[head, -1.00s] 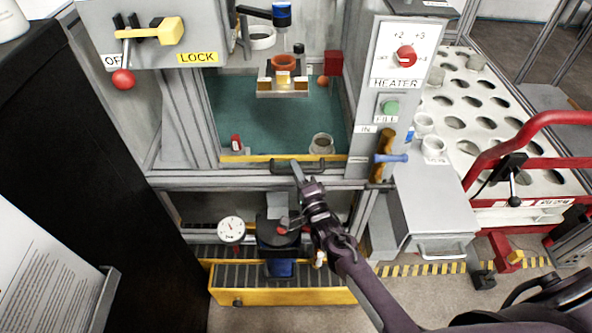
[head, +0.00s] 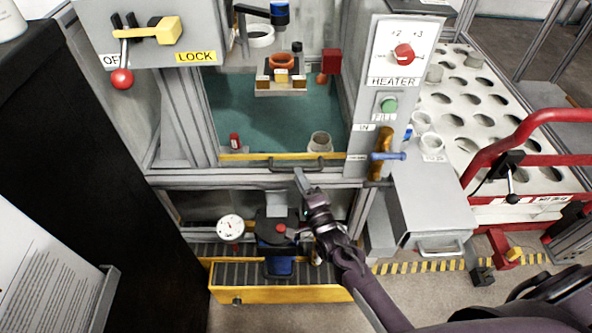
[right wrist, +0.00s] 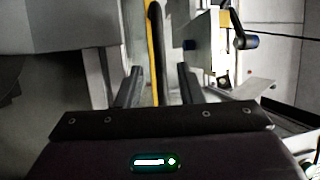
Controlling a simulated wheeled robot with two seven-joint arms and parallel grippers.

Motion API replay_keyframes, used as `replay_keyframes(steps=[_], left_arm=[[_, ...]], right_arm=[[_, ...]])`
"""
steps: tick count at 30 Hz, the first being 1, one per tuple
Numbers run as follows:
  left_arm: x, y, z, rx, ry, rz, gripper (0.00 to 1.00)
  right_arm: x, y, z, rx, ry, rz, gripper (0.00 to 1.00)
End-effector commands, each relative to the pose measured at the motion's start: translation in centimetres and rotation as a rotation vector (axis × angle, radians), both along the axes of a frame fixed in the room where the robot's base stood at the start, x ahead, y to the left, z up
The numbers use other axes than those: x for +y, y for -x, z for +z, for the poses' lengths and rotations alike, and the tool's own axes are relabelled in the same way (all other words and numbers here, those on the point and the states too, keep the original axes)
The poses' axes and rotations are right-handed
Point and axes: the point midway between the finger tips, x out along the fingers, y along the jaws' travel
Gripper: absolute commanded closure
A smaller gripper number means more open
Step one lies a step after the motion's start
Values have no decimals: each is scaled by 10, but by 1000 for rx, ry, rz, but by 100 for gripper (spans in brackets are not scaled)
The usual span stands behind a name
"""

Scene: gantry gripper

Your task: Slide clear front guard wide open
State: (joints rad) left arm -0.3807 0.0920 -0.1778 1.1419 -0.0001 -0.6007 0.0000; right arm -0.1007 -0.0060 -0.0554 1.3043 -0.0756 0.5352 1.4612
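The clear front guard covers the opening of the machine in the head view; its pane is hardly visible. Its yellow lower edge (head: 240,157) lies along the bottom of the opening, with a dark bar handle (head: 297,163) in the middle. The guard appears down. My right gripper (head: 302,180) is just below the handle. In the right wrist view its two fingers (right wrist: 159,86) stand apart with nothing gripped. The dark handle (right wrist: 154,45) and yellow edge show ahead, between the fingers' lines. I cannot tell whether a finger touches the handle. My left gripper is not in view.
A lock lever box (head: 150,35) is at upper left. A heater panel (head: 395,75) and blue-handled lever (head: 388,156) stand right of the opening. A grey box (head: 432,205) and red rail (head: 515,140) lie farther right. A yellow-fronted drawer (head: 280,295) is below.

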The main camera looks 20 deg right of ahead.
Motion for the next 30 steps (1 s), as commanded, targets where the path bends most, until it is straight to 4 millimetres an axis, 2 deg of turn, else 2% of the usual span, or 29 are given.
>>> replay_keyframes(steps=[3,9,19,30], left_arm=[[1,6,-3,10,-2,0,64],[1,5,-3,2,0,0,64],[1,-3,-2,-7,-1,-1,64],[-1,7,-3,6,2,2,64]], right_arm=[[-3,21,-3,1,-1,-1,66],[-5,39,-6,-1,0,-1,66],[-5,41,-7,-1,0,-1,66],[-5,41,-7,0,0,-1,66]])
